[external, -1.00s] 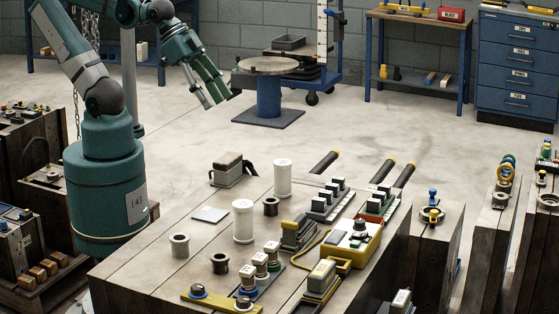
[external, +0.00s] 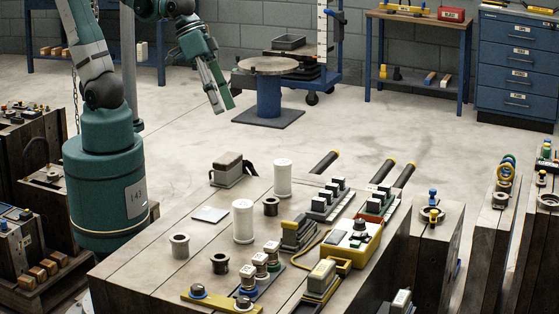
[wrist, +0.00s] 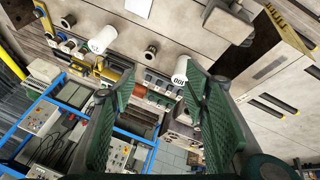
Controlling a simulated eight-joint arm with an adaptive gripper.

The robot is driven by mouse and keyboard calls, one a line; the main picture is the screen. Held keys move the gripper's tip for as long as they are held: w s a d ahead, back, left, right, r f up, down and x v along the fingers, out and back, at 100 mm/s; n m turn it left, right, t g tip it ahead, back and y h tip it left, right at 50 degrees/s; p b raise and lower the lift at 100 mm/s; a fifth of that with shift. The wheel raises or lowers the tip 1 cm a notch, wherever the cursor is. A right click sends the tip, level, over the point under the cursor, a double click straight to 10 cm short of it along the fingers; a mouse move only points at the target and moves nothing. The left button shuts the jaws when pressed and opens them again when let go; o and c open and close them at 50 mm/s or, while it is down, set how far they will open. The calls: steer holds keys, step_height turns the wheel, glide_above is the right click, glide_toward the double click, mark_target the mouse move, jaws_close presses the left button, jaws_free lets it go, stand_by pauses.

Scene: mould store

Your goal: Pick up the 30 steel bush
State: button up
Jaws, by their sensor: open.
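Three short ring-shaped bushes stand on the wooden bench top (external: 130,268): a grey steel one (external: 180,246), a darker one (external: 220,263) and another dark one (external: 271,206) between the white cylinders. No size marking on them is legible, so I cannot tell which is the 30. A bush (wrist: 151,51) also shows in the wrist view, above the fingers. My gripper (external: 220,100) is open and empty, high above the floor beyond the bench's far edge, well apart from the bushes. Its green fingers (wrist: 158,90) show spread in the wrist view.
Two white cylinders (external: 243,222) (external: 282,178) stand upright near the bushes. A grey block (external: 228,170) sits at the bench's far left, by a flat plate (external: 210,214). Yellow-cased device (external: 358,245) and other fittings crowd the right side. The near left bench area is clear.

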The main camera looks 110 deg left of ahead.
steer(key=w+d+n+g+p, duration=0.1)
steer(key=w+d+n+p, duration=0.15)
steer(key=w+d, duration=0.35)
steer(key=n+g+h+p, duration=0.2)
steer(key=n+g+p, duration=0.25)
steer(key=n, duration=0.55)
glide_toward(177, 257)
steer(key=shift+w+a+r+g, duration=0.25)
steer(key=shift+a+r, duration=0.45)
steer(key=shift+r, duration=0.3)
steer(key=shift+b+x, duration=0.35)
steer(key=shift+x, duration=0.95)
steer(key=shift+b+x, duration=0.75)
steer(key=shift+x, duration=1.85)
steer(key=shift+s, duration=0.1)
